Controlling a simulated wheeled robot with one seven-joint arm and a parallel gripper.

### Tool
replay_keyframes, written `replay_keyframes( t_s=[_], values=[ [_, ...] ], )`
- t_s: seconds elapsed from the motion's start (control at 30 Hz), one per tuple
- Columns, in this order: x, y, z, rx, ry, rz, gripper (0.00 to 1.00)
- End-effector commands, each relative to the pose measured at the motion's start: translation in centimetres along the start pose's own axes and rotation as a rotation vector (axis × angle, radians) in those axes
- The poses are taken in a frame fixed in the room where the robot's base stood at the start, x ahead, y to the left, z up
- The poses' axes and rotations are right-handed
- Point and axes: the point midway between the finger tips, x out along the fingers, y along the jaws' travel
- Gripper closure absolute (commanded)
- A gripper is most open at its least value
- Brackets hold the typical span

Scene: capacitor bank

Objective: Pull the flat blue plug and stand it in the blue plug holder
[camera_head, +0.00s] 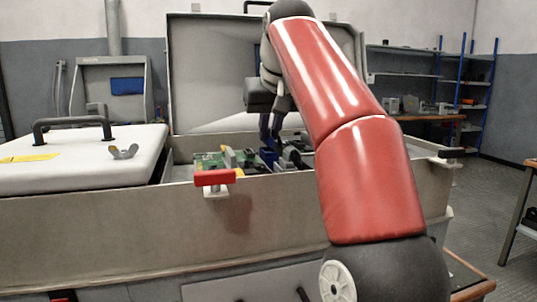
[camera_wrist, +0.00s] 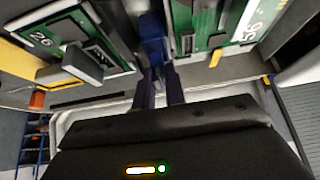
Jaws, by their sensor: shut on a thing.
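My gripper (camera_head: 270,140) reaches down into the open grey box, and its two fingers point at a blue piece (camera_head: 268,156). In the wrist view my gripper (camera_wrist: 160,72) is shut on the flat blue plug (camera_wrist: 152,36), which sits at the fingertips between two green boards. I cannot tell whether the plug is seated or clear of a socket. I cannot make out the blue plug holder in either view.
A green board marked 26 (camera_wrist: 45,42) bears a grey block (camera_wrist: 82,63); another green board (camera_wrist: 235,22) lies to the right. The box's front wall (camera_head: 120,232) carries a red-topped clamp (camera_head: 215,178). A white lid with a handle (camera_head: 75,160) is at left.

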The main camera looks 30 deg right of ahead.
Motion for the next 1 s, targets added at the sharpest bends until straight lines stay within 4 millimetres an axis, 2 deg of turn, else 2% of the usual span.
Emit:
replay_keyframes(
  t_s=[1.0],
  values=[
    [1.02, 0.01, 0.6, -0.001, -0.001, -0.001, 1.0]
  ],
)
